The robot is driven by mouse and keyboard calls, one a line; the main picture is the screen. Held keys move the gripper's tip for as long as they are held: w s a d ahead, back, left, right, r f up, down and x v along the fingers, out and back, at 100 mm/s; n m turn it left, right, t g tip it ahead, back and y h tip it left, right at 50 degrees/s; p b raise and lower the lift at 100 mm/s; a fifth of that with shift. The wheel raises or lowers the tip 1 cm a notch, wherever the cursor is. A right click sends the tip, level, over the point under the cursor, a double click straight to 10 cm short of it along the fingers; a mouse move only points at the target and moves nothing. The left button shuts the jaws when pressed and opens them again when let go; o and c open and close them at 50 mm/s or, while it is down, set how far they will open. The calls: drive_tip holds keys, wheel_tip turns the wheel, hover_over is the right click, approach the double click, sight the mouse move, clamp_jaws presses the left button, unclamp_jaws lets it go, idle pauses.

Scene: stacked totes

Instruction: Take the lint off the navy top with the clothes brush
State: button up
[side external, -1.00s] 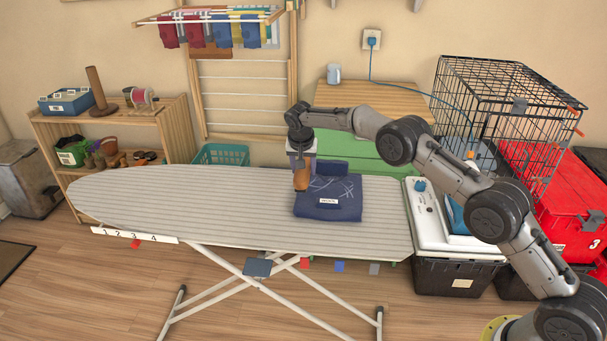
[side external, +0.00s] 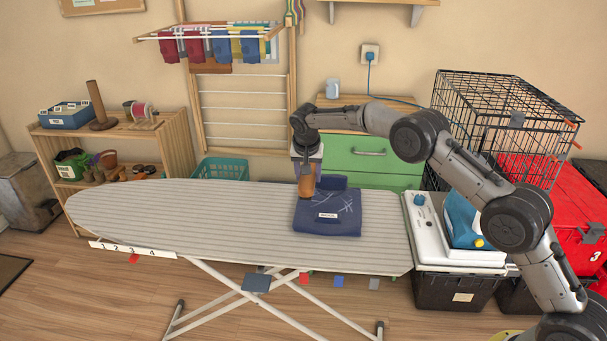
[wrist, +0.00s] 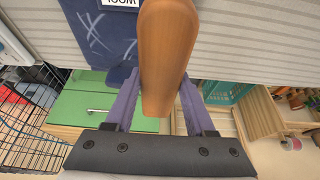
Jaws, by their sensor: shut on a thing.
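The navy top (side external: 345,222) lies folded on the ironing board, with pale streaks on its surface and a white label on its front part. In the wrist view the top (wrist: 88,42) shows at upper left with the pale streaks. My gripper (side external: 306,172) points down at the top's back left part. It is shut on the wooden clothes brush (side external: 305,187). In the wrist view the brush (wrist: 165,50) stands between the two fingers of my gripper (wrist: 160,105). Its bristles are hidden, so I cannot tell whether they touch the cloth.
The striped ironing board (side external: 190,208) is clear left of the top. A white panel (side external: 425,228) with a blue iron (side external: 462,222) stands to the right. Behind are a green drawer unit (side external: 350,150), a wire cage (side external: 500,115) and a teal basket (side external: 222,170).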

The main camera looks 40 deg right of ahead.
drive_tip(key=s+r, duration=0.5)
drive_tip(key=s, duration=0.7)
drive_tip(key=shift+s+a, duration=0.15)
drive_tip(key=shift+a, duration=0.25)
